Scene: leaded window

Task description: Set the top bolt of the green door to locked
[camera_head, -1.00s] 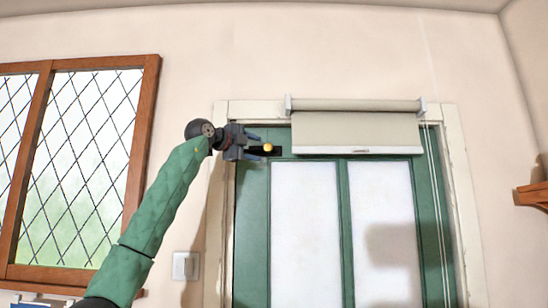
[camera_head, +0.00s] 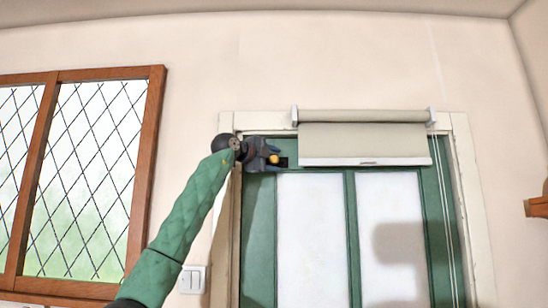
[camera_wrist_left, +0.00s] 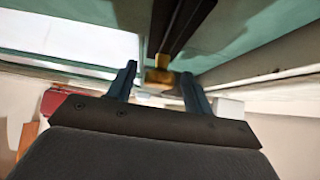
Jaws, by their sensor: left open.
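The green door (camera_head: 259,225) with two pale panes fills the lower middle of the head view. Its top bolt is a dark fitting with a brass knob (camera_head: 273,159) at the door's upper left corner. My left gripper (camera_head: 272,155) is at the bolt, open, with its fingers around the knob. In the left wrist view the brass knob (camera_wrist_left: 159,76) sits between the two open fingertips (camera_wrist_left: 156,78), at the end of a dark bar. I cannot tell whether either finger touches it. My right gripper is not in view.
A rolled blind (camera_head: 362,140) hangs over the door top, just right of the bolt. The cream door frame (camera_head: 226,125) is close to my left gripper. A leaded window (camera_head: 85,180) is at the left. A light switch (camera_head: 192,279) is low on the wall.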

